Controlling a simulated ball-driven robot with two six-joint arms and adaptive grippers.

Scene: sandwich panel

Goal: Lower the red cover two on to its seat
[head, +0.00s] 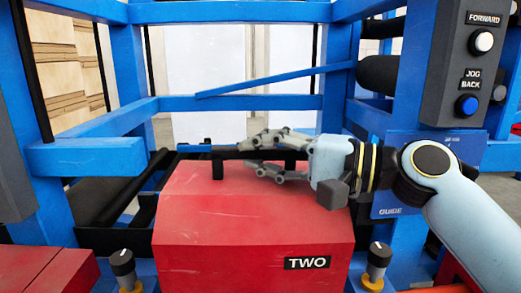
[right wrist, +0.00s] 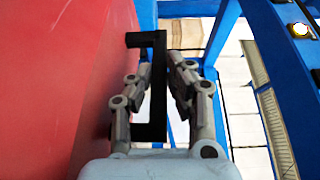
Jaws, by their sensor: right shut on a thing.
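The red cover two (head: 225,205) is in the middle front of the head view, with a "TWO" label on its front face. A black bar handle (head: 217,166) stands along its far top edge. My right gripper (head: 257,155) comes in from the right and is shut on this handle. In the right wrist view the fingers (right wrist: 158,88) lie on both sides of the black handle (right wrist: 157,65), beside the red cover (right wrist: 60,75). The seat under the cover is hidden, so I cannot tell whether there is a gap. My left gripper is not in view.
Another red cover (head: 45,272) is at the lower left. Blue frame beams (head: 240,102) rise behind. A button box (head: 455,80) hangs at the upper right.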

